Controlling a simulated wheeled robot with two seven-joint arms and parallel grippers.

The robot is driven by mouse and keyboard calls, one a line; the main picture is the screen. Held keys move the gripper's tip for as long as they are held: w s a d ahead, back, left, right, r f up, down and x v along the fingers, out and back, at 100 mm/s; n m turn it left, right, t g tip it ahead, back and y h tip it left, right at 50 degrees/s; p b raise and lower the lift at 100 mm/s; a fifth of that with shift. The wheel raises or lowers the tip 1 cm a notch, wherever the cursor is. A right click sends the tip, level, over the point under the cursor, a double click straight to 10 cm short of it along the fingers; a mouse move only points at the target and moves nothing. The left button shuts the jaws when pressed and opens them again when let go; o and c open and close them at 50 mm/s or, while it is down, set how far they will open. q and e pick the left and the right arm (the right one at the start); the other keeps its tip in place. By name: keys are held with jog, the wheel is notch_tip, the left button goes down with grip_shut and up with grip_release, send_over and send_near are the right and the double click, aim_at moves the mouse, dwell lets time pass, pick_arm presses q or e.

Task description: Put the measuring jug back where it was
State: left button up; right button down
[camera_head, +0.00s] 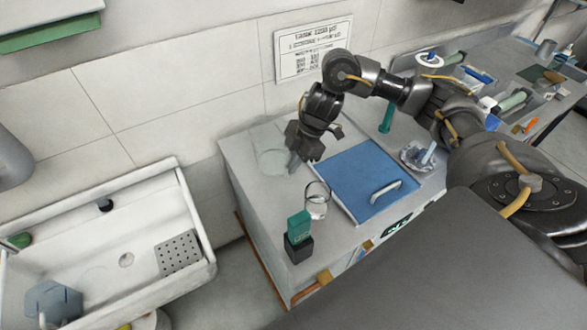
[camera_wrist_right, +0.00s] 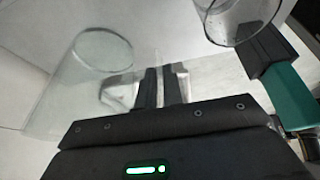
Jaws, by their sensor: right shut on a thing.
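The measuring jug (camera_head: 271,158) is clear and hard to see, at the back left corner of the grey counter (camera_head: 238,160). My right gripper (camera_head: 293,164) is at its right side. In the right wrist view the jug (camera_wrist_right: 85,85) fills the left, with its round rim showing, and my right gripper (camera_wrist_right: 162,88) is shut on its handle. The jug looks upright; I cannot tell whether its base touches the counter. My left gripper is not in view.
A clear glass beaker (camera_head: 317,202) stands in front of the gripper, near a green and black block (camera_head: 299,238). A blue panel with a handle (camera_head: 360,180) lies to the right. A white sink (camera_head: 190,215) is at the left. A wall sign (camera_head: 313,50) hangs behind.

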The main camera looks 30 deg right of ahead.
jog(key=shift+w+d+f, duration=0.1)
jog(key=shift+f, duration=0.8)
jog(key=shift+w+d+f, duration=0.1)
jog(key=shift+f, duration=0.8)
jog(key=shift+a+f, duration=0.1)
jog(key=shift+f, duration=0.05)
jog(key=c, duration=1.5)
grip_release()
jog(key=shift+c, duration=0.2)
jog(key=v, duration=1.2)
jog(key=shift+s, duration=0.1)
